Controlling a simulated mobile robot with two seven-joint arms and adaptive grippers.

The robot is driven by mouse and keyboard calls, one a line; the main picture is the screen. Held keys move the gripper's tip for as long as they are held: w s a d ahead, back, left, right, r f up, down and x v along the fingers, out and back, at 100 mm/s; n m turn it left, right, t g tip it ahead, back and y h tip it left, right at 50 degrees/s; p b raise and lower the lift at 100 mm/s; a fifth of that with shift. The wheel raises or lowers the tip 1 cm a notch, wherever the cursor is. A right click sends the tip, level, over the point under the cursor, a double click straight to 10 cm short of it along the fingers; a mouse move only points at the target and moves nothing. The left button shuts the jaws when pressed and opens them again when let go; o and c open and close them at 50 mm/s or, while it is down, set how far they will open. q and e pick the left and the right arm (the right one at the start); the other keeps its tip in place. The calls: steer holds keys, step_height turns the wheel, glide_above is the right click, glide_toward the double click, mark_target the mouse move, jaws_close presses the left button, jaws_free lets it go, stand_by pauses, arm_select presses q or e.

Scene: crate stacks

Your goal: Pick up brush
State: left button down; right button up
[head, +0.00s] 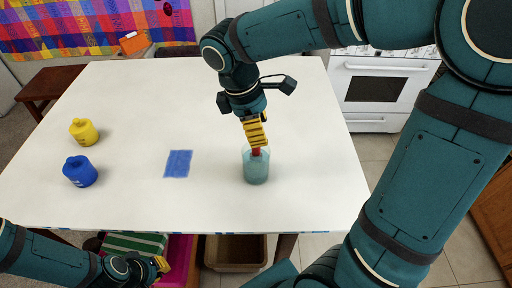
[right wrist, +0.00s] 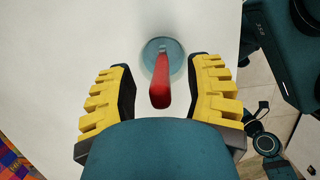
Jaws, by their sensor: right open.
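The brush shows as a red handle (right wrist: 160,84) in the right wrist view, standing up out of a clear bluish cup (head: 256,168). In the head view a bit of red (head: 256,151) shows at the cup's mouth; the brush's lower part is hard to make out inside the cup. My right gripper (head: 258,146) is directly above the cup. In the right wrist view its yellow fingers (right wrist: 158,95) are open, one on each side of the handle, with gaps on both sides. My left gripper (head: 163,264) is low at the left, below the table's front edge, and seen too small to judge its jaws.
The cup stands on a white table (head: 210,105) near its front edge. A blue square (head: 178,163) lies left of the cup. A yellow pot (head: 84,132) and a blue pot (head: 80,171) stand further left. The table's middle and back are clear.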

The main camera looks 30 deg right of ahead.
jaws_close()
steer(key=shift+f, duration=0.1)
stand_by(0.3)
